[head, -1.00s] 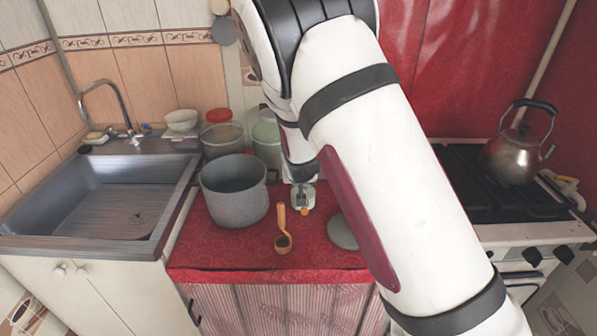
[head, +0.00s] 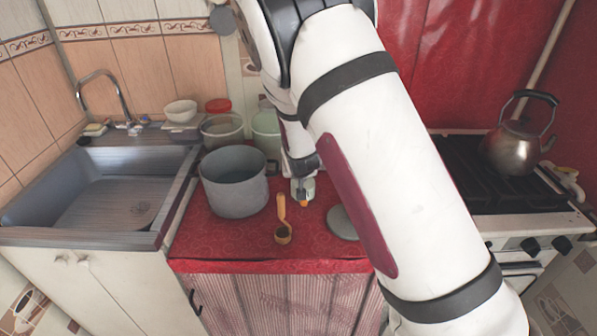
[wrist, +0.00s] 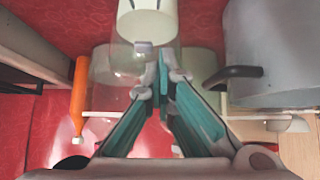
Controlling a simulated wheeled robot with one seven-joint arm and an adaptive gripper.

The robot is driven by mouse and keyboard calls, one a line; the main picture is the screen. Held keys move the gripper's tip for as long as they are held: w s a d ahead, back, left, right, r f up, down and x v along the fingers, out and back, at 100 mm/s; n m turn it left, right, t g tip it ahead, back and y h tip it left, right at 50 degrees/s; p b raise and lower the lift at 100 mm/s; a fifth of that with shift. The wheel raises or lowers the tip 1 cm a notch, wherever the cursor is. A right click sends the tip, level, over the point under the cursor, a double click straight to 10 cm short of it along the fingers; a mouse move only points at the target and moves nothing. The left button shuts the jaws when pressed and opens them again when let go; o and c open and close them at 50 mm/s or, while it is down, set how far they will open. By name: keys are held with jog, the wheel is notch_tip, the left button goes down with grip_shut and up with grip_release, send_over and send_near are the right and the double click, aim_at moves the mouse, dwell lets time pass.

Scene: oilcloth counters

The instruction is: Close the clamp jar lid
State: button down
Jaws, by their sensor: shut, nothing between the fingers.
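A small pale jar-like object (head: 308,189) with an orange part at its front stands on the red counter, mostly hidden behind my wrist in the head view. In the wrist view, clear glass (wrist: 122,62) and a white cylinder (wrist: 147,22) show beyond my fingers; I take these for the clamp jar, but cannot tell how its lid sits. My gripper (wrist: 162,58) is shut and empty, its fingertips overlapping the glass in the picture. Contact cannot be told.
A grey pot (head: 235,190) stands left of my gripper, its dark handle close by in the wrist view (wrist: 232,73). Lidded containers (head: 221,132) stand behind; the stove (head: 460,180) is at right.

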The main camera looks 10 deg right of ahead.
jog(key=s+a+p, duration=0.1)
jog(key=s+a, duration=0.1)
jog(key=s, duration=0.7)
jog(key=s+d+r+g+y, duration=0.2)
jog(key=s+r+g, duration=0.1)
jog(key=s+r, duration=1.15)
jog(key=s+d+r, duration=0.2)
jog(key=s+r, duration=0.3)
jog(key=s, duration=0.5)
jog(key=s+d+r+n+g, duration=0.1)
jog(key=s+r, duration=0.3)
jog(key=s, duration=0.6)
jog(key=shift+s+d+r+n+g, duration=0.25)
jog(key=shift+d+r+n+g, duration=0.1)
jog(key=shift+d, duration=0.15)
